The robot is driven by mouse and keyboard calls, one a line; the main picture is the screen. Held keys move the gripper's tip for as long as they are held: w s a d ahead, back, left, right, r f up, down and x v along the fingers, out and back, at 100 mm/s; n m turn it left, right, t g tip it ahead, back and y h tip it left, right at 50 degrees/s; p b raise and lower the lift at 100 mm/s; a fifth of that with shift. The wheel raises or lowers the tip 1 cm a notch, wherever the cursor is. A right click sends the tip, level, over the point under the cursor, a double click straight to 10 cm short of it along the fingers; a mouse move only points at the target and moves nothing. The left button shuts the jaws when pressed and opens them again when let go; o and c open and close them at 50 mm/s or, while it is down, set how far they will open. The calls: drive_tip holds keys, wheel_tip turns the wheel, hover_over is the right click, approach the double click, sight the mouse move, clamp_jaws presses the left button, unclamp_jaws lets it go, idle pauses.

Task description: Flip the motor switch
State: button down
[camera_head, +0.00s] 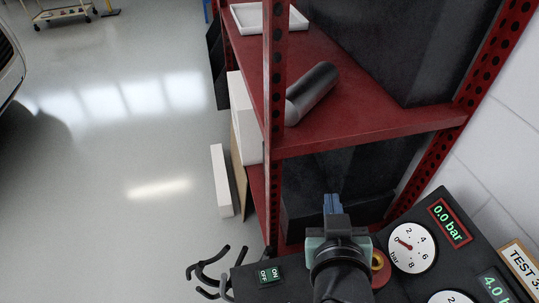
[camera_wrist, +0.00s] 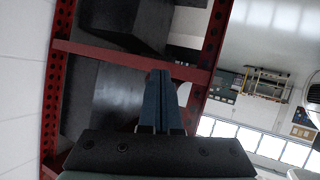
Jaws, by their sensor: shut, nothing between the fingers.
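The motor switch (camera_head: 269,275) is a small green rocker marked ON and OFF on the dark test bench (camera_head: 248,284), at the bottom middle of the head view. My gripper (camera_head: 332,203) is up and to the right of the switch in that view, apart from it, with its blue fingers together and nothing between them. In the wrist view my gripper (camera_wrist: 160,80) points toward the shelf and the room, and the switch does not show. I cannot tell from the lettering which way the rocker is set.
A round gauge (camera_head: 410,247) reads near zero beside a 0.0 bar display (camera_head: 450,222). A red and yellow knob (camera_head: 379,265) is close to my wrist. Black hooks (camera_head: 208,270) stick out left of the bench. A red shelf (camera_head: 375,133) stands behind.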

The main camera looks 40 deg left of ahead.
drive_tip(key=s+a+f+n+g+b, duration=0.1)
drive_tip(key=s+f+g, duration=0.1)
drive_tip(key=s+f, duration=0.2)
drive_tip(key=s+a+f+g+b, duration=0.1)
drive_tip(key=s+f, duration=0.3)
drive_tip(key=f, duration=0.5)
drive_tip(key=s+a+f+n+g+y+b, duration=0.1)
drive_tip(key=s+f+g+b, duration=0.1)
drive_tip(key=f, duration=0.4)
drive_tip(key=shift+s+f+n+g, duration=0.35)
drive_tip(key=shift+s+g, duration=0.25)
drive_tip(key=shift+s, duration=0.3)
drive_tip(key=shift+f, duration=0.1)
drive_tip(key=b, duration=0.3)
hover_over(263, 271)
drive_tip(key=s+d, duration=0.2)
wheel_tip(263, 271, down, 7)
drive_tip(key=shift+w+d+f, duration=0.1)
drive_tip(key=shift+w, duration=0.05)
wheel_tip(263, 271, down, 3)
drive_tip(key=shift+r+b, duration=0.2)
drive_tip(key=shift+b, duration=0.1)
drive_tip(key=shift+f, duration=0.6)
